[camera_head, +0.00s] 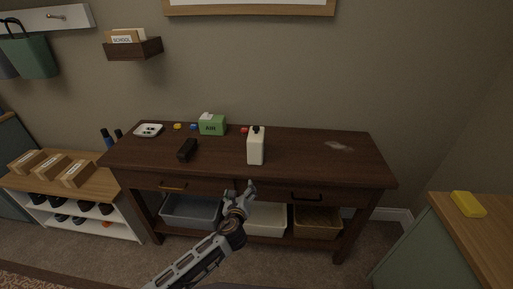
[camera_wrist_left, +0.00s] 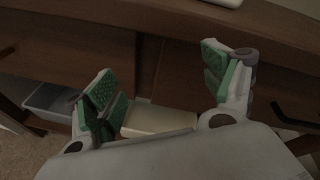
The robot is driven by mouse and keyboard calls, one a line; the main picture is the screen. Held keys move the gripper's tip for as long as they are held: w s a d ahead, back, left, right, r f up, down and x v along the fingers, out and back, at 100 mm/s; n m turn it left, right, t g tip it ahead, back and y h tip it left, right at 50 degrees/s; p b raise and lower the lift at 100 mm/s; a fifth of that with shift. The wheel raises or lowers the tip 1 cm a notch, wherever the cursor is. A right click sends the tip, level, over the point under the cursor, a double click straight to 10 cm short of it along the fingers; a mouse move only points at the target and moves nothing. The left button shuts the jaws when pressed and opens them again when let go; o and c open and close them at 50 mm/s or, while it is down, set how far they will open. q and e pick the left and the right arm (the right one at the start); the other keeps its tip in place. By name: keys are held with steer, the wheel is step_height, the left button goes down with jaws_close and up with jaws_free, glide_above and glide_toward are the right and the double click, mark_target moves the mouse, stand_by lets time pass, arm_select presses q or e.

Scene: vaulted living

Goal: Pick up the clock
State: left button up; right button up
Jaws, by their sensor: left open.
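A small dark block (camera_head: 187,150), which looks most like the clock, lies on the left part of the brown table top (camera_head: 300,160); its face cannot be made out. My left gripper (camera_head: 239,189) is open and empty in front of the table's front edge, to the right of the dark block and lower in the picture. In the left wrist view the two green-padded fingers (camera_wrist_left: 160,82) stand wide apart with nothing between them, facing the drawer fronts. The dark block is not in that view. My right gripper is not in view.
A white bottle (camera_head: 256,148) stands near the table's middle, right of the dark block. Behind are a green box (camera_head: 212,125), a white tray (camera_head: 149,130) and small coloured items. The table's right part is mostly clear. Bins (camera_head: 190,211) sit below.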

arm_select(q)
steer(key=d+r+m+t, duration=0.1)
steer(key=d+r+m, duration=0.1)
steer(key=r, duration=0.3)
steer(key=d+r+m+t+h, duration=0.1)
steer(key=d+r+m+t, duration=0.1)
steer(key=r+m, duration=0.2)
step_height(320, 180, up, 2)
steer(key=shift+w+r, duration=0.2)
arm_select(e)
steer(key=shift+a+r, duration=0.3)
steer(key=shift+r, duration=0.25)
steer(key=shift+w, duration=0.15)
